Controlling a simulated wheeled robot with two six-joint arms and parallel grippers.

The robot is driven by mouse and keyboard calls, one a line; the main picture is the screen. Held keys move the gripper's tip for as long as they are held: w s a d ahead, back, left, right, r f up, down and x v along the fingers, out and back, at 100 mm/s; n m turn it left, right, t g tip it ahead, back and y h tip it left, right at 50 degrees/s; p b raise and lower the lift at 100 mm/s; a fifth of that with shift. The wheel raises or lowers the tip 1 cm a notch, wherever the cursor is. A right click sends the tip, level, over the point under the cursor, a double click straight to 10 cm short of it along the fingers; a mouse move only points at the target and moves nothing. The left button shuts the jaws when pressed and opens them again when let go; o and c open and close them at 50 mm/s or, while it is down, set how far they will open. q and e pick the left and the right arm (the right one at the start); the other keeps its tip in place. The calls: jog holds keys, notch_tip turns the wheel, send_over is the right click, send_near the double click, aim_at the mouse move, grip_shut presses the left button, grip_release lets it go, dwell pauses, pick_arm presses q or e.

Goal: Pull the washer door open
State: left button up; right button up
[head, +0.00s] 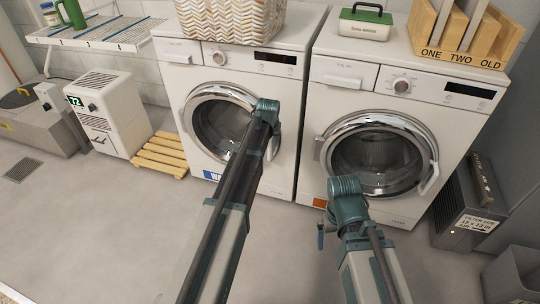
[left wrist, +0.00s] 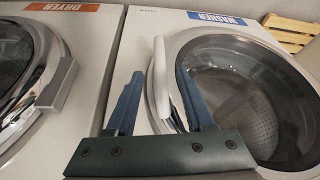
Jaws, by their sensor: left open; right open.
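The washer (head: 175,80) is the white front-loader on the left in the head view; its blue label (left wrist: 216,18) shows in the left wrist view. Its round chrome-ringed door (head: 220,120) looks shut. The white door handle (left wrist: 160,80) lies between the open fingers of my left gripper (left wrist: 159,75) in the left wrist view, with a gap on each side; I cannot tell the depth. My right gripper (head: 321,236) is open, low in front of the dryer.
The dryer (head: 305,150), with an orange label, stands close on the right. A wooden pallet (head: 160,155) and a white dehumidifier (head: 105,110) stand left. The floor in front is clear.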

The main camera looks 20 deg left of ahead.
aim_at(270, 146)
pick_arm(q)
jog(key=b+x, duration=0.5)
jog(key=x, duration=0.1)
jog(key=shift+w+f, duration=0.15)
jog(key=shift+f, duration=0.05)
jog(key=shift+r, duration=0.1)
grip_shut()
dwell(1.1)
